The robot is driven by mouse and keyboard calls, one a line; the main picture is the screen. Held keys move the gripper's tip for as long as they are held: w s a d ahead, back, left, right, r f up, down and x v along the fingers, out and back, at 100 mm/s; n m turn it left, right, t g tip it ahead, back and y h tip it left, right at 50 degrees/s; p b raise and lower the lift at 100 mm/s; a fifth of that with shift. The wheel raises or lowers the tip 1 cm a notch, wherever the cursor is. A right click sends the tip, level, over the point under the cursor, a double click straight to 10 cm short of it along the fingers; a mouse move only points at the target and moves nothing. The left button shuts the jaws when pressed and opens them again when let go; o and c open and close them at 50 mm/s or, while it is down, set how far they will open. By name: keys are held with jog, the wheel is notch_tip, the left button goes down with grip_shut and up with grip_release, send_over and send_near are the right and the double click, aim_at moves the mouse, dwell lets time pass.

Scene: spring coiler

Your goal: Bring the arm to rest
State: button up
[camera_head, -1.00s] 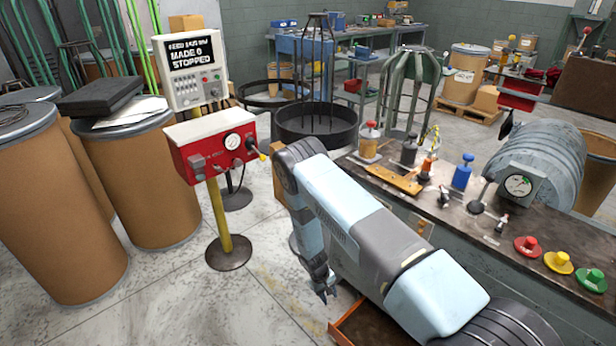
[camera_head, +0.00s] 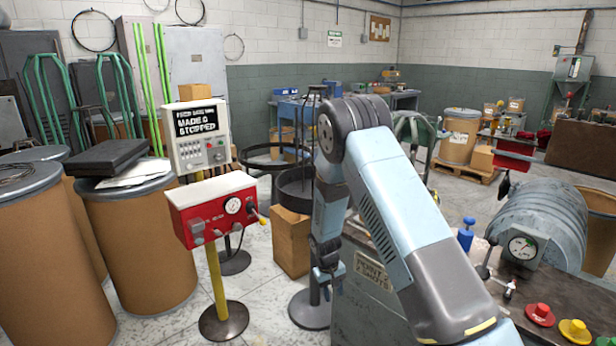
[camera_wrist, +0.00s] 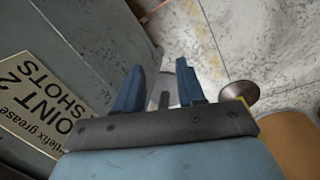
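My arm rises over the near end of the workbench (camera_head: 375,290) and bends down at its elbow. My gripper (camera_head: 328,285) hangs beside the bench end, pointing downward, over the floor. In the wrist view my gripper (camera_wrist: 161,80) has its two blue fingers apart. Nothing is seen held between them. A small grey piece shows behind the gap, and I cannot tell what it is.
A red control box (camera_head: 213,208) on a yellow post stands left of my arm, beside large brown drums (camera_head: 137,240). A cardboard box (camera_head: 291,242) and a round stand base (camera_head: 310,310) are close to my gripper. Colored knobs (camera_head: 575,330) sit on the bench.

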jog(key=s+d+r+m+t+y, duration=0.1)
jog(key=s+d+r, duration=0.2)
jog(key=r, duration=0.8)
jog(key=s+d+r+m+t, duration=0.1)
jog(key=s+d+r, duration=0.2)
jog(key=r, duration=0.9)
jog(key=s+d+r+t+y, duration=0.1)
jog(key=s+d+r, duration=0.2)
jog(key=r, duration=0.8)
jog(key=s+d+r+t, duration=0.1)
jog(key=s+r, duration=0.3)
jog(key=s, duration=0.4)
jog(key=s+d+r+m+t, duration=0.1)
jog(key=s+d+r, duration=0.2)
jog(key=s, duration=0.6)
jog(key=s+d+r+m, duration=0.1)
jog(key=s+d+r, duration=0.1)
jog(key=s+r, duration=0.5)
jog(key=shift+s+d+r+t, duration=0.15)
jog(key=shift+s+t, duration=0.25)
jog(key=shift+s, duration=0.55)
